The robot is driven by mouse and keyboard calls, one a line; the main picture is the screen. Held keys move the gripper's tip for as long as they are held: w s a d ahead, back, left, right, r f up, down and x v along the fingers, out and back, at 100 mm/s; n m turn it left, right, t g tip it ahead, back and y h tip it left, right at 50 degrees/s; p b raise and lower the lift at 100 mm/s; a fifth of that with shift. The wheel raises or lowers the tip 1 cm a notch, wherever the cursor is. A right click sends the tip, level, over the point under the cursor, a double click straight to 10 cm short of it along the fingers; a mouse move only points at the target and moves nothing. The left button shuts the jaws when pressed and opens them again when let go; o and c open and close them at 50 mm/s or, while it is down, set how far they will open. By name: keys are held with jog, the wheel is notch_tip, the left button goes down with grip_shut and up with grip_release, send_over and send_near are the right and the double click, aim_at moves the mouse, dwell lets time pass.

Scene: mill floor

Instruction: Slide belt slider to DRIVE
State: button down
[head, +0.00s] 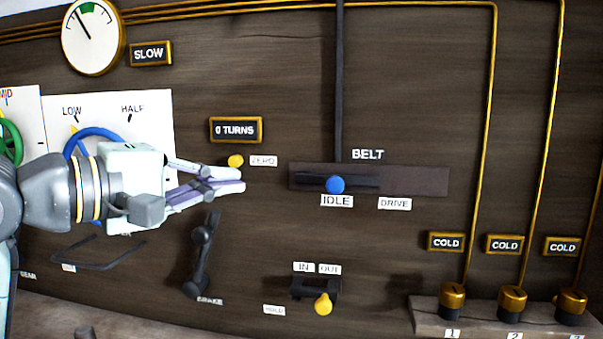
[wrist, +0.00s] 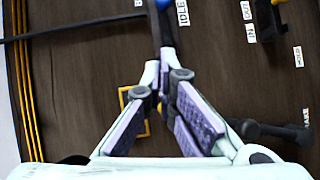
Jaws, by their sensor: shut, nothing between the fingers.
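The belt slider is a blue knob (head: 335,185) on a dark horizontal slot under the BELT label (head: 368,154). The knob stands above the IDLE label (head: 337,201); the DRIVE label (head: 395,204) is to its right. My gripper (head: 241,180) is shut and empty, left of the slider panel and apart from the knob in the head view.
A yellow ZERO button (head: 235,161) and the 0 TURNS sign (head: 236,130) are near my gripper. The brake lever (head: 202,255) is below it. A yellow IN/OUT handle (head: 323,303) is lower right. The board right of the slider is clear.

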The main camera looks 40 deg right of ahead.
dwell(0.3)
jog(key=p, duration=0.4)
send_near(327, 177)
jog(key=w+d, duration=0.2)
jog(key=w, duration=0.1)
jog(key=shift+s+d+p, duration=0.7)
jog(key=shift+s+d, duration=0.05)
jog(key=shift+s, duration=0.15)
jog(key=shift+s+d+f, duration=0.2)
jog(key=shift+s+d, duration=0.1)
jog(key=shift+d, duration=0.1)
